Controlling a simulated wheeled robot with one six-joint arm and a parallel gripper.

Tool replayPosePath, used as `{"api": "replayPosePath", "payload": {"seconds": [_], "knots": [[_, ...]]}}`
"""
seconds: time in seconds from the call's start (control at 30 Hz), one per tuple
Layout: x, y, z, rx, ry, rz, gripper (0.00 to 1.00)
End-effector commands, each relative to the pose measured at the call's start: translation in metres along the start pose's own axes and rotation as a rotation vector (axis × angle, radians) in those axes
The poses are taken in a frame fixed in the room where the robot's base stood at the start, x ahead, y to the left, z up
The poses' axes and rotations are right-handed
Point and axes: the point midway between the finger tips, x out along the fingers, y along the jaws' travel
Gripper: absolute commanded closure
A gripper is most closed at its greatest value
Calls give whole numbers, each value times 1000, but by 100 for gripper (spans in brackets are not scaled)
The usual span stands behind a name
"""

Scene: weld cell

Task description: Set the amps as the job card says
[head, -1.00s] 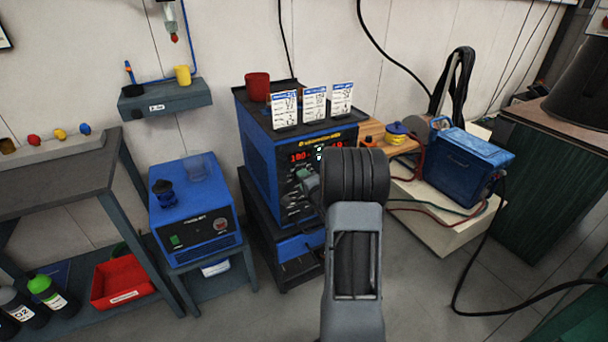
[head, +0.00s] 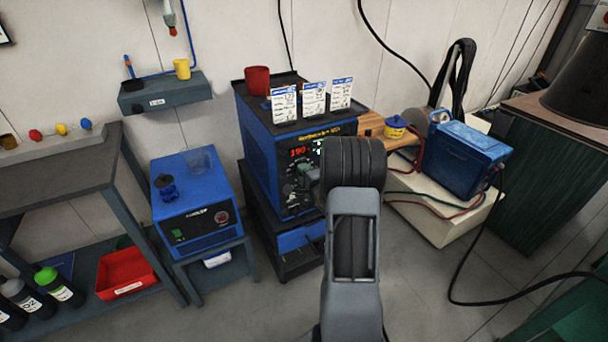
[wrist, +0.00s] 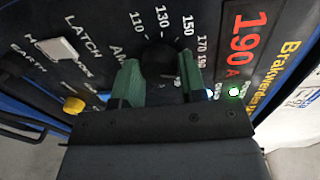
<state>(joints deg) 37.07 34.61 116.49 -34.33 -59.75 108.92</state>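The blue welder (head: 262,150) stands at the centre, its front panel partly hidden by my arm. Its red display reads 190 in the head view and 190 A (wrist: 247,45) in the wrist view. The black amps knob (wrist: 160,60) has a printed scale around it, with 110, 130, 150, 170 and 190 legible. My gripper (wrist: 163,78) has its green fingers on either side of this knob and looks shut on it. Three white cards stand on the welder: left (head: 283,104), middle (head: 314,100) and right (head: 341,93). Their small print is unreadable.
A red cup (head: 257,80) stands behind the cards. A smaller blue machine (head: 195,190) is on a stand at left. A blue case (head: 465,158) sits on a pale plinth at right. In the wrist view, a white switch (wrist: 58,48) and yellow knob (wrist: 73,104) are nearby.

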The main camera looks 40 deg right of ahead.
Motion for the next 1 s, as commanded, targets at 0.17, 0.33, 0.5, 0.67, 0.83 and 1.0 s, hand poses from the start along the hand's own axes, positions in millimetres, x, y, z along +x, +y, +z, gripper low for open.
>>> {"api": "replayPosePath", "payload": {"seconds": [0.17,0.33,0.5,0.67,0.83,1.0], "knots": [[0,0,0,0,0,1,45],[0,0,0,-1,0,1,36],[-1,0,0,-1,0,0,36],[-14,-1,-1,0,3,2,36],[-46,-1,-2,0,4,1,36],[-81,-2,-1,1,4,0,36]]}}
